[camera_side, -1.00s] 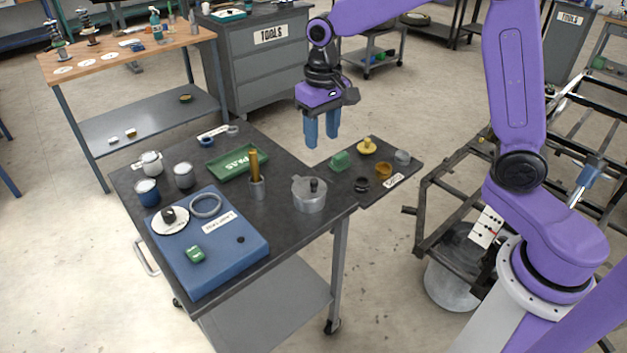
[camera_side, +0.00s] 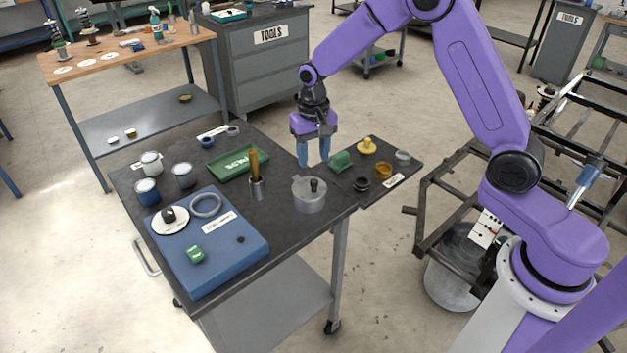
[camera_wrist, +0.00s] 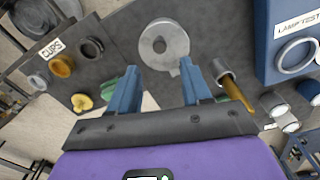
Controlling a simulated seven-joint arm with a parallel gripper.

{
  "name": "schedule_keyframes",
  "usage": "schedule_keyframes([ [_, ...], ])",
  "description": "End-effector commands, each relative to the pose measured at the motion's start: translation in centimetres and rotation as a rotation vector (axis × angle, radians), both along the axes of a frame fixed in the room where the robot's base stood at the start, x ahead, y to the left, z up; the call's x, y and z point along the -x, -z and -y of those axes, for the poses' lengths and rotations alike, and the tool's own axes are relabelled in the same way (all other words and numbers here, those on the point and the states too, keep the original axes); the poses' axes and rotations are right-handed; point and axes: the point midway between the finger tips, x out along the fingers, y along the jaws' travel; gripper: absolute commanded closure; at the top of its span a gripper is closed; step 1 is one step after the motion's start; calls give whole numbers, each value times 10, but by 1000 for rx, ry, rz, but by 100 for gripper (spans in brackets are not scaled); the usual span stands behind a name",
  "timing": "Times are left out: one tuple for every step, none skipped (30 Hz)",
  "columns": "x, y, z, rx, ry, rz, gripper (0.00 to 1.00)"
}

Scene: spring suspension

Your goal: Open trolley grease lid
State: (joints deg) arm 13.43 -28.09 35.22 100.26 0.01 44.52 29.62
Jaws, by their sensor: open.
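The grease pot (camera_side: 308,201) is a grey metal pot on the trolley top, near its right edge. Its round grey lid (camera_side: 302,183) sits on it, with a dark knob (camera_side: 314,185) standing up. In the wrist view the lid (camera_wrist: 152,52) appears as a grey disc just beyond the fingertips, with a small tab toward me. My gripper (camera_side: 313,160) has blue fingers pointing down, above and slightly behind the pot, apart from it. In the wrist view the gripper (camera_wrist: 160,68) is open with nothing between the fingers.
A metal cup with a brass-coloured rod (camera_side: 255,175) stands left of the pot. A green tray (camera_side: 227,167) lies behind it. A blue board (camera_side: 222,258) lies front left. The side shelf holds a green block (camera_side: 340,161) and several small cups.

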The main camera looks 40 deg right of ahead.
Motion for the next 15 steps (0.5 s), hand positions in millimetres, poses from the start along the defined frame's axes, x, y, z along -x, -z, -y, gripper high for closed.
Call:
schedule_keyframes([
  [1, 11, 0, 2, 0, -6, 52],
  [1, 17, 0, 1, 0, -4, 52],
  [1, 24, 0, 2, 0, -6, 52],
  [1, 30, 0, 1, 0, -4, 52],
  [1, 36, 0, 1, 0, -4, 52],
  [1, 42, 0, 1, 0, -3, 52],
  [1, 48, 0, 1, 0, -4, 52],
  [0, 52, 0, 0, 0, -2, 52],
  [1, 59, 0, 1, 0, -3, 52],
  [0, 63, 0, 0, 0, -2, 52],
  [0, 66, 0, 0, 0, -2, 52],
  [0, 71, 0, 0, 0, -2, 52],
  [0, 74, 0, 1, 0, -1, 52],
  [0, 76, 0, 0, 0, -1, 52],
  [0, 80, 0, 0, 0, -1, 52],
])
